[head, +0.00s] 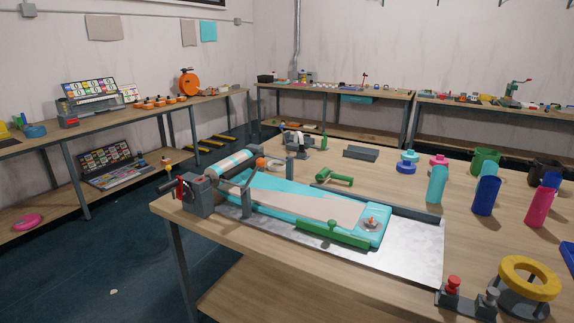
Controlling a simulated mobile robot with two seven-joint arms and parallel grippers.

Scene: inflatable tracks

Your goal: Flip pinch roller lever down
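A roller rig stands at the left end of the near table, with a grey block (204,196) at its front. A cyan and beige striped roller (234,161) runs back from the block. A dark crank-like handle (170,186) with red parts sticks out to the left of the block. A curved grey arm (246,180) stands up beside the roller; I cannot tell for sure whether it is the pinch roller lever. A cyan track piece with a beige strip (305,205) extends right from the roller over a silver plate (418,245). Neither of my grippers is in view.
Cyan, blue and pink cups stand at right, near a yellow ring (529,277) on a grey stand. Side benches line the walls. Floor at left is mostly clear.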

